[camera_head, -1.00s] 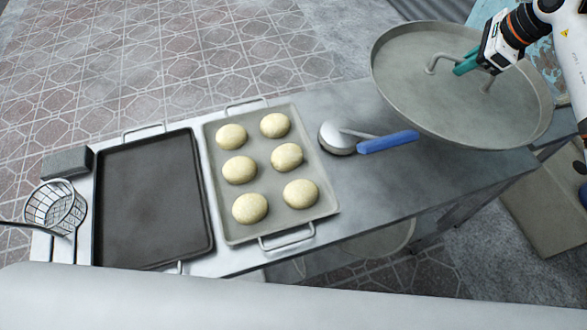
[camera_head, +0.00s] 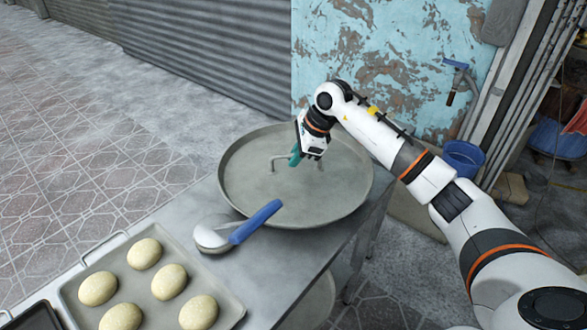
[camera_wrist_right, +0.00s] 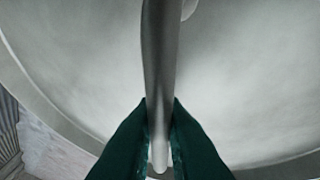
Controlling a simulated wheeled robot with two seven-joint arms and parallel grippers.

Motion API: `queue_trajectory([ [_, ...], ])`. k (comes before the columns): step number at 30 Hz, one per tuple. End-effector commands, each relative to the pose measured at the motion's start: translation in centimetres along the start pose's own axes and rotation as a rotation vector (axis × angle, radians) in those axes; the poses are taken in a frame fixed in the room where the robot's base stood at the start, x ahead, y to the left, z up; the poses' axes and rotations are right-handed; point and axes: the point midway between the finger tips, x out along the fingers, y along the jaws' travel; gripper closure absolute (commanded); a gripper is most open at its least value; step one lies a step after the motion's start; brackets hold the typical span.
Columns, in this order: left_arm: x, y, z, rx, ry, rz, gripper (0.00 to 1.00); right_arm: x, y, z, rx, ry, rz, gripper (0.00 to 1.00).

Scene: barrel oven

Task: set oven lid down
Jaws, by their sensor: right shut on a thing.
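The oven lid (camera_head: 262,203) is a wide round grey metal disc with a raised rim and a bar handle (camera_head: 280,163). In the head view it is at the far right end of the metal table, level or nearly so. I cannot tell whether its underside touches the table top. My right gripper (camera_head: 296,158) is shut on the lid's handle. In the right wrist view the handle bar (camera_wrist_right: 158,80) runs between the two green fingers (camera_wrist_right: 160,140), with the lid's surface (camera_wrist_right: 240,80) behind it. My left gripper is not in view.
A round metal tool with a blue handle (camera_head: 256,221) lies on the table (camera_head: 281,268) beside the lid. A tray (camera_head: 233,311) with several dough balls (camera_head: 145,254) is at the near left. A blue bucket (camera_head: 463,158) stands on the floor behind my right arm.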

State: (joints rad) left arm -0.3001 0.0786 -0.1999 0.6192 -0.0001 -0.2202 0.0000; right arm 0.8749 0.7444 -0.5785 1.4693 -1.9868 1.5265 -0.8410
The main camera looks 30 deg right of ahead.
Motion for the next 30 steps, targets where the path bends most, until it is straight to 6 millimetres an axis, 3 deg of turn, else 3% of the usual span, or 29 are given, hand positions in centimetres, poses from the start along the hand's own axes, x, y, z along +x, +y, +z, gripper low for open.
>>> queue_trajectory([
  [10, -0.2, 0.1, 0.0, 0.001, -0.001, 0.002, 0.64, 3.2, -0.7, 1.3, 0.001, 0.003, 0.001, 1.00],
  [20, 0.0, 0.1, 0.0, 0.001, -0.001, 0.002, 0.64, 3.6, -0.7, 1.5, -0.001, 0.002, 0.004, 1.00],
  [21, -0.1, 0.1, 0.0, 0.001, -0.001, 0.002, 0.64, 3.6, -0.8, 1.5, 0.000, -0.001, 0.000, 0.83],
  [24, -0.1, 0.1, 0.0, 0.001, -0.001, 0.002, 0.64, 3.6, -0.8, 1.5, 0.000, -0.001, 0.000, 0.68],
  [30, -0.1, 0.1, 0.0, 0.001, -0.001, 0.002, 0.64, 3.6, -0.8, 1.5, 0.000, -0.001, 0.000, 0.68],
])
